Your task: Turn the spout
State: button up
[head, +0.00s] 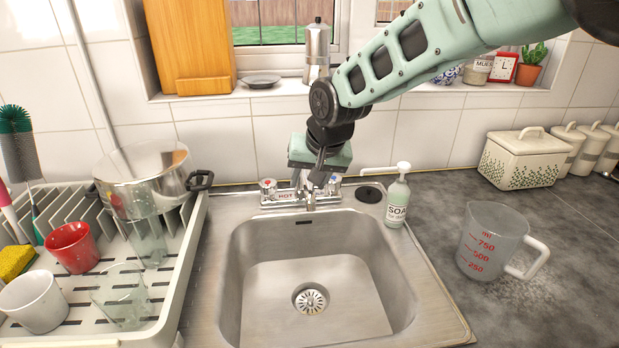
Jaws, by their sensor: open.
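The tap (284,195) stands at the back rim of the steel sink, with hot and cold knobs on either side. Its spout (310,199) shows only in part below my gripper and seems to point toward the front over the basin. My gripper (319,181) is right above the tap, pointing down, with its jaws open around or just in front of the spout area. I cannot tell whether a finger touches the spout. The sink basin (255,240) is empty, with a round drain in its floor.
A soap bottle (397,200) stands close to the right of the tap. A measuring jug (490,240) stands on the right worktop. A dish rack (180,275) with a pot (145,180), cups and glasses fills the left. The windowsill (275,91) behind holds a moka pot (317,50).

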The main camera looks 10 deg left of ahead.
jog(key=b+v, duration=0.2)
jog(key=v, duration=1.5)
jog(key=shift+r+b, duration=0.2)
jog(key=shift+b, duration=0.15)
jog(key=shift+d, duration=0.15)
